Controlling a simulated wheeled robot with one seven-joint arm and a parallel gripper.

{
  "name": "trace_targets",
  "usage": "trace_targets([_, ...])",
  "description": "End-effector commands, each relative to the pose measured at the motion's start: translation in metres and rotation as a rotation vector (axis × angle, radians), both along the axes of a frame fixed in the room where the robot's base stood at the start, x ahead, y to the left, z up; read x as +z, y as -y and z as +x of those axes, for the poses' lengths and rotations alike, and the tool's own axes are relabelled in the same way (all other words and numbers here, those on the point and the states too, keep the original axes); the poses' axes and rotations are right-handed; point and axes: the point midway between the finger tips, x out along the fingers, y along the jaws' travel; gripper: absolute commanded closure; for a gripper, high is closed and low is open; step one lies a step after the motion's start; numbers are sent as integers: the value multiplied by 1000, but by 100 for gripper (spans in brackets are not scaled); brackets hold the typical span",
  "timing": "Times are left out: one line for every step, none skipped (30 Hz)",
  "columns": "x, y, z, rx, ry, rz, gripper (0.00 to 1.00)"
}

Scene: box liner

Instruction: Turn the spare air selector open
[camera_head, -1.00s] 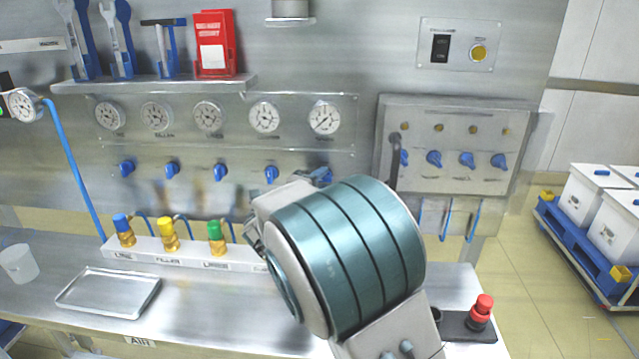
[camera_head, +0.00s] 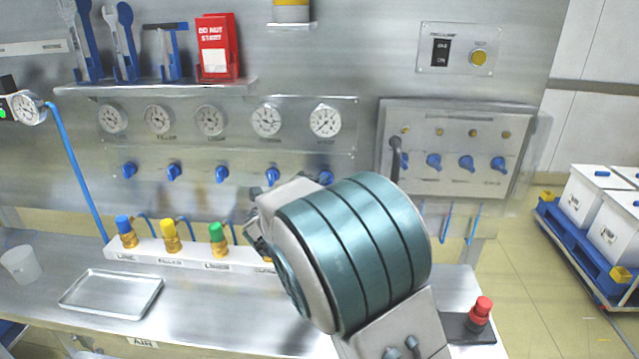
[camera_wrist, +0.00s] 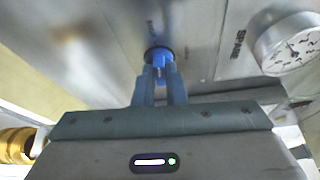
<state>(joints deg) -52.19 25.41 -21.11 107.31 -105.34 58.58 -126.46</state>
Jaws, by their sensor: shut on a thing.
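The spare air selector is a blue knob (camera_head: 326,177), the rightmost in the row under the round gauges. It is partly hidden by my arm in the head view. The wrist view shows the knob (camera_wrist: 158,57) close up, just left of the word SPARE on the panel. My gripper (camera_wrist: 160,88) has its two blue fingers on either side of the knob's handle and is shut on it. The handle appears roughly in line with the fingers. My fingers are hidden behind my arm in the head view.
A gauge (camera_wrist: 292,43) sits right of the knob. Other blue selectors (camera_head: 222,174) line the panel to the left. A valve box (camera_head: 460,150) with a dark handle stands close on the right. Capped couplings (camera_head: 170,237) and a tray (camera_head: 112,292) are on the bench below.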

Motion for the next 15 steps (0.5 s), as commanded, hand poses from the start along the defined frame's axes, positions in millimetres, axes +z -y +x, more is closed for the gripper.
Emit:
trace_targets([4,2,1,-4,1,32,100])
trace_targets([4,2,1,-3,2,53,100])
trace_targets([5,2,0,-2,2,86,100])
trace_targets([5,2,0,-3,3,112,100])
trace_targets([5,2,1,-3,5,137,100])
trace_targets([6,3,1,-4,6,175,100])
trace_targets([6,3,0,-4,7,204,100])
trace_targets([6,3,0,-3,8,232,100])
trace_targets([6,3,1,-4,10,270,100])
trace_targets([6,3,1,-4,12,299,100])
trace_targets([6,3,1,-3,12,327,100])
trace_targets([5,3,1,-4,13,365,100])
trace_targets([6,4,1,-5,14,394,100])
trace_targets([5,4,1,-5,16,424,100])
trace_targets([6,4,1,-4,18,462,100])
